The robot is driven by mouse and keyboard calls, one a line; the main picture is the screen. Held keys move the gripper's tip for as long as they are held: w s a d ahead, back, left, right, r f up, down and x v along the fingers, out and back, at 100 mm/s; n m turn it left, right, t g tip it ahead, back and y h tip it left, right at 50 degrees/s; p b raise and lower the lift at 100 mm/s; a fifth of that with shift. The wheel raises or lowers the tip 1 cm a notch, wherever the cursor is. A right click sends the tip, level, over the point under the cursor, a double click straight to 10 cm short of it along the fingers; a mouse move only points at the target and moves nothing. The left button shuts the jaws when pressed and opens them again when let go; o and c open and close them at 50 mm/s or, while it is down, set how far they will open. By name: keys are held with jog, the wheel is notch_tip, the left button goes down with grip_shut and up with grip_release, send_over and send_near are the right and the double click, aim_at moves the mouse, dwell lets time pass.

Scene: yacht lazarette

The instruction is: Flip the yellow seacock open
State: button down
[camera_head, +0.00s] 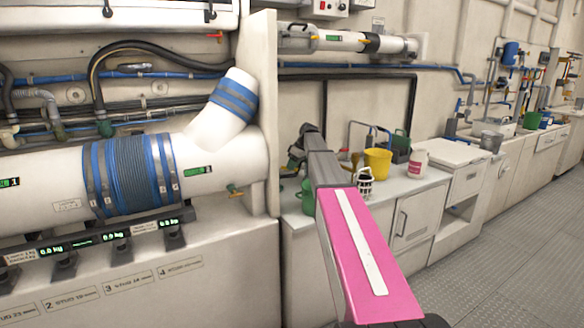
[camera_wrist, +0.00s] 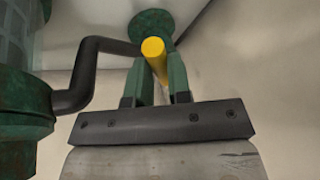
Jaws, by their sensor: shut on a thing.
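The yellow seacock handle (camera_wrist: 154,50) shows in the wrist view as a yellow rod between the two green fingers of my gripper (camera_wrist: 160,75). My gripper is shut on it. A bent black lever (camera_wrist: 88,65) runs from a green valve body (camera_wrist: 25,108) at the left toward the yellow handle. A round green flange (camera_wrist: 153,22) sits behind the handle; how they join is partly hidden. In the head view my gripper (camera_head: 297,155) is small at the far end of my pink and grey arm, and I cannot make out the handle in it.
A large white pipe (camera_head: 50,178) with a blue clamped hose (camera_head: 130,175) runs along the left, ending at a white upright panel (camera_head: 259,110). The floor (camera_head: 490,235) at right is clear.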

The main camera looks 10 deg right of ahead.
jog(key=c, duration=1.1)
grip_release()
jog(key=shift+o, duration=0.2)
jog(key=v, duration=1)
jog(key=shift+r, duration=0.45)
jog(key=shift+d, duration=0.15)
